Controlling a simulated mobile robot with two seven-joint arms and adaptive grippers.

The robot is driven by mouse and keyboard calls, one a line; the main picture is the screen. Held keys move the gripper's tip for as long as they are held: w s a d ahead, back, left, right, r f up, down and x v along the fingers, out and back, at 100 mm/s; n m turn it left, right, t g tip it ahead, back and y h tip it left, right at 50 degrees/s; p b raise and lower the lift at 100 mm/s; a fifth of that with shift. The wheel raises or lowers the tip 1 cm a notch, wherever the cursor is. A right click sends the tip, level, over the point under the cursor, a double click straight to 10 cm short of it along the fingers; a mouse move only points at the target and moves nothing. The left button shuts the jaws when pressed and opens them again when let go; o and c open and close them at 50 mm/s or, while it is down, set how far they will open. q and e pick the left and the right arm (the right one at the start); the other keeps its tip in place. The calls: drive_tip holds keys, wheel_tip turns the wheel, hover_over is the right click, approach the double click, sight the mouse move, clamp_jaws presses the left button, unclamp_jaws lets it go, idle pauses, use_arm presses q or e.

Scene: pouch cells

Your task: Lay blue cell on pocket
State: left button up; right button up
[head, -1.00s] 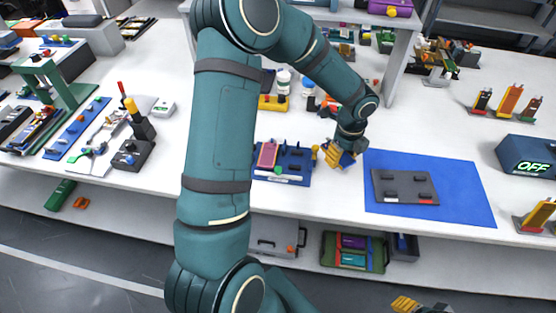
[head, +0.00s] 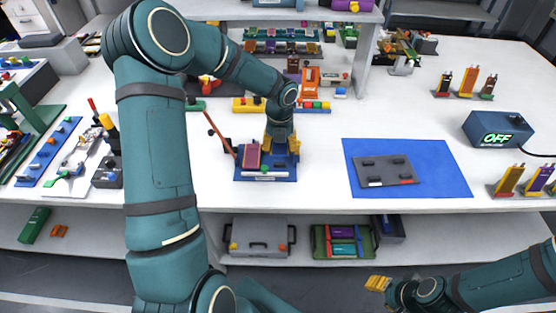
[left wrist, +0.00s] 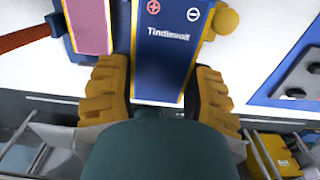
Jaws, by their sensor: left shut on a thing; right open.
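The blue cell (left wrist: 165,55), labelled "Tindlewolt" or similar with a plus and a minus mark, lies between the two yellow fingers of my left gripper (left wrist: 158,92) in the left wrist view. In the head view my left gripper (head: 281,150) is over the right part of a dark blue fixture (head: 262,178). A pink cell (head: 252,155) lies in the fixture's left part; it also shows in the left wrist view (left wrist: 90,25). The pocket under the blue cell is hidden. I cannot tell whether the cell touches the fixture. My right gripper (head: 378,284) is open and empty, low in front of the table.
A reddish-brown lever (head: 219,133) leans up at the fixture's left side. A grey plate (head: 388,172) lies on a blue mat (head: 440,182) to the right. A box reading "OFF" (head: 497,130) stands further right. White table is free between fixture and mat.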

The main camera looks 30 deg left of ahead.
sight(280, 163)
use_arm(q)
drive_tip(key=shift+f+b, duration=0.65)
drive_tip(key=shift+f, duration=2.55)
drive_tip(key=shift+f, duration=0.2)
drive_tip(key=o, duration=1)
wheel_tip(280, 163, up, 12)
drive_tip(key=p, duration=0.2)
drive_tip(key=shift+r+p, duration=0.25)
drive_tip(key=shift+p, duration=0.15)
